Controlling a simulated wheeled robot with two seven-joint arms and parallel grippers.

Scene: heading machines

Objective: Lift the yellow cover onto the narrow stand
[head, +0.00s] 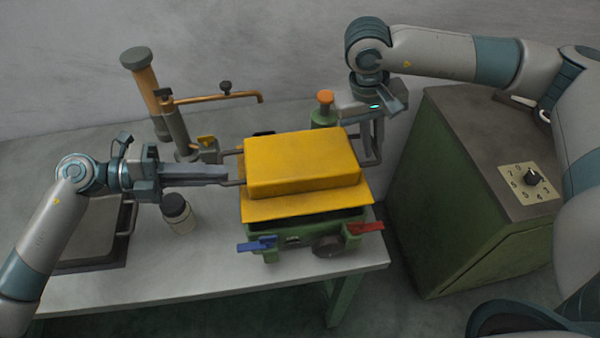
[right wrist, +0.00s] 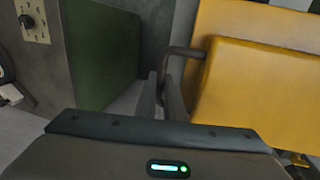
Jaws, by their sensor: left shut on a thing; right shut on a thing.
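The yellow cover (head: 300,165) is a box shape with a wide flange, over a green machine (head: 300,248) with a dark gap under its front edge. My left gripper (head: 233,178) is shut on the handle at the cover's left side. My right gripper (head: 372,158) is shut on the handle at its right side. In the right wrist view the cover (right wrist: 255,85) fills the right, and its dark bent handle (right wrist: 190,50) reaches between my fingers (right wrist: 167,98). I cannot tell whether the cover touches the machine. I cannot pick out a separate narrow stand.
A blue lever (head: 257,244) and a red lever (head: 363,228) stick out of the machine's front. A jar (head: 178,212) stands near my left forearm. Upright orange-and-grey fittings (head: 175,125) stand behind. A green cabinet (head: 470,180) with a dial is at the right.

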